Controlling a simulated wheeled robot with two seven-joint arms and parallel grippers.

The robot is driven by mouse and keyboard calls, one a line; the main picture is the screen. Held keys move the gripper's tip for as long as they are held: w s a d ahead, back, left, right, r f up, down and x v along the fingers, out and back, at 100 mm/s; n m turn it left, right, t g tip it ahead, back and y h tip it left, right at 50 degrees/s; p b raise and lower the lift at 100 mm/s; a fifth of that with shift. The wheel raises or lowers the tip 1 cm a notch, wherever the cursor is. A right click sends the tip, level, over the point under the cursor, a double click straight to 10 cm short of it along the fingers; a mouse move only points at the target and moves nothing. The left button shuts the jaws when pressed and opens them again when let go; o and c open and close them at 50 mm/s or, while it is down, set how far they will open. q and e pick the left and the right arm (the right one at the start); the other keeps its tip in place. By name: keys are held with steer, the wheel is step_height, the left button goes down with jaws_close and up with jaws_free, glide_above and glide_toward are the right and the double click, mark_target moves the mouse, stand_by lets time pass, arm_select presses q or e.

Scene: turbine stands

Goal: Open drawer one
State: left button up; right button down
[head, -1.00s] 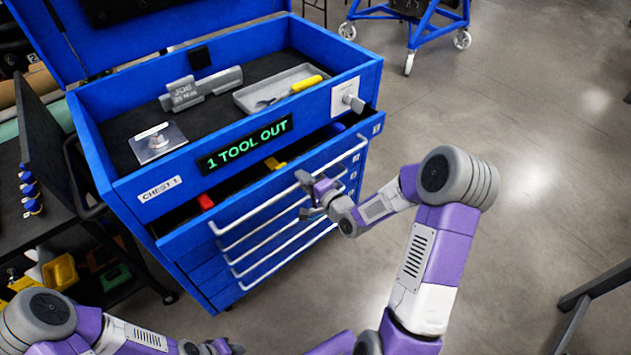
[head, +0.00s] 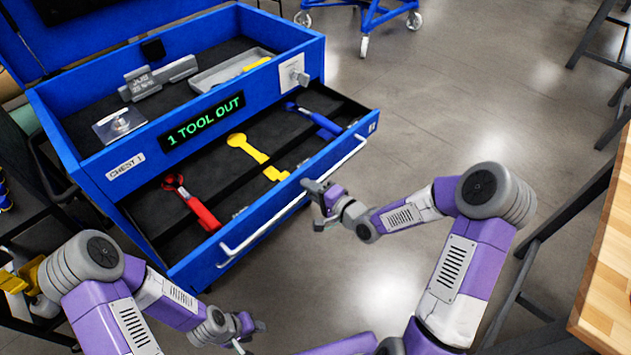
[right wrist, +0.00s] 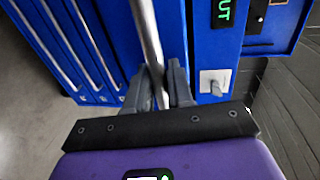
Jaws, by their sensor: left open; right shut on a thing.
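Drawer one (head: 275,215), the top drawer of the blue chest, is pulled well out. In it lie a red tool (head: 196,207), a yellow tool (head: 247,148) and a blue tool (head: 318,119) on dark lining. Its long pale handle bar (head: 265,226) runs along the drawer front. My right gripper (head: 317,203) is shut on this handle, toward its right part. In the right wrist view the bar (right wrist: 148,40) runs between the two fingers (right wrist: 160,88). My left gripper (head: 250,329) is open and empty, low in front of the chest and apart from it.
A wooden table (head: 612,270) stands at the right edge. Grey floor is clear between.

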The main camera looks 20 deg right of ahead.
steer(key=shift+s+d, duration=0.1)
steer(key=shift+s, duration=0.15)
steer(key=c, duration=1.2)
jaws_free()
steer(key=p+v, duration=0.2)
steer(key=v, duration=0.5)
steer(key=shift+s+d, duration=0.25)
steer(key=shift+s, duration=0.05)
